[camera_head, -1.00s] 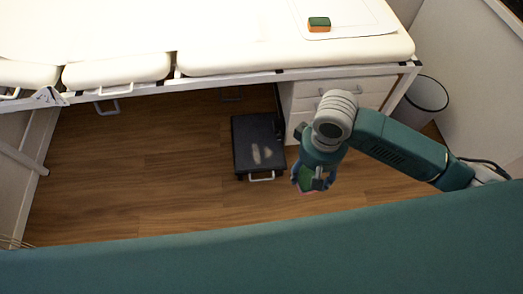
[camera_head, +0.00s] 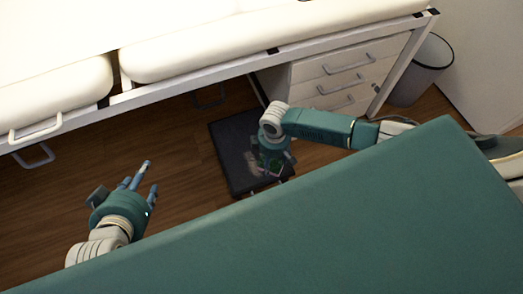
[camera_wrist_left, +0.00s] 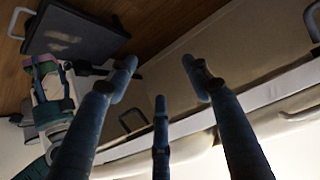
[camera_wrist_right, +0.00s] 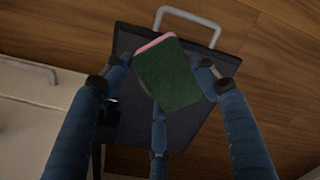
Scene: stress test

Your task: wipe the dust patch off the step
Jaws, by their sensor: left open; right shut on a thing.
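The step (camera_head: 228,140) is a low black platform on the floor, with a pale handle at its near end. A pale dust patch (camera_head: 252,163) lies on its top and also shows in the left wrist view (camera_wrist_left: 62,38). My right gripper (camera_head: 270,164) is over the step beside the patch and may hide part of it. It is shut on a green sponge with a pink layer (camera_wrist_right: 168,75). I cannot tell whether the sponge touches the step. My left gripper (camera_head: 143,180) is open and empty, left of the step.
A cream padded bench (camera_head: 240,40) on a white frame runs across the back, with a drawer unit (camera_head: 345,75) under it. A grey bin (camera_head: 420,70) stands at the right. Wooden floor (camera_head: 170,140) left of the step is clear.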

